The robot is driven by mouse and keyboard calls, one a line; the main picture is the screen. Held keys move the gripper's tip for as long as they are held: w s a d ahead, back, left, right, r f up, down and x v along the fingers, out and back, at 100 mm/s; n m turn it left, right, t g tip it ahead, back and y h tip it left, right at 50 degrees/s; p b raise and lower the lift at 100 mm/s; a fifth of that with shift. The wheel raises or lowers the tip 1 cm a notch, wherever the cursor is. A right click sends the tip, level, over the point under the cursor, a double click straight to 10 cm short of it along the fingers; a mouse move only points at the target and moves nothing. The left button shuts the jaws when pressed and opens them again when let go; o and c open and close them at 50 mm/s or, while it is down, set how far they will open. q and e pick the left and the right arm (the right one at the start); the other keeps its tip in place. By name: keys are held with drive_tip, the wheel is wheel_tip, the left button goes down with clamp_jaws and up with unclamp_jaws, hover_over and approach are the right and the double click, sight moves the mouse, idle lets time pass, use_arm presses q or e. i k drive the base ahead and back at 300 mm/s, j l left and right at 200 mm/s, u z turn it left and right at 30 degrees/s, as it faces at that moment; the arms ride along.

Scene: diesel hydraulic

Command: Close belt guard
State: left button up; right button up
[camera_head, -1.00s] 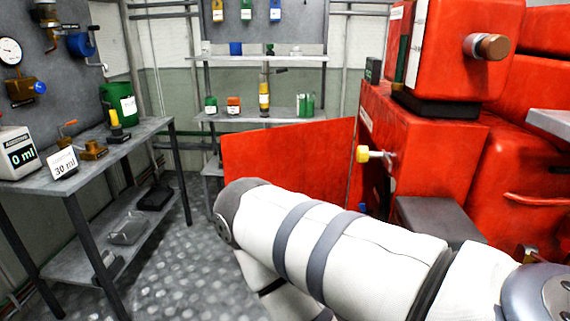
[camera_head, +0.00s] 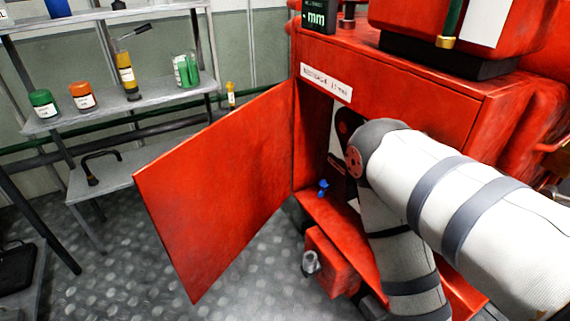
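The belt guard (camera_head: 220,185) is a flat red door panel. It stands open, swung out to the left from its hinge edge on the red machine housing (camera_head: 400,85). The housing's opening shows a dark interior with a black belt or pulley part (camera_head: 347,125) and a small blue handle (camera_head: 323,187). One of my arms, white with grey bands, comes in from the right and bends down in front of the opening, hiding much of it. Its gripper is not visible. No other gripper is in view.
A shelf rack (camera_head: 130,110) with green and orange containers and a yellow cylinder stands at the back left. A small red box (camera_head: 330,262) with a grey fitting sits low below the opening. Patterned metal floor (camera_head: 110,275) is clear left of the door.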

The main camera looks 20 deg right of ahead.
sight(208, 196)
drive_tip(key=i+j+z, duration=0.25)
drive_tip(key=z, duration=0.25)
drive_tip(key=i+j+z, duration=0.15)
drive_tip(key=j+z, duration=0.35)
drive_tip(key=i+j+z, duration=0.1)
drive_tip(key=j+z, duration=0.2)
drive_tip(key=z, duration=0.15)
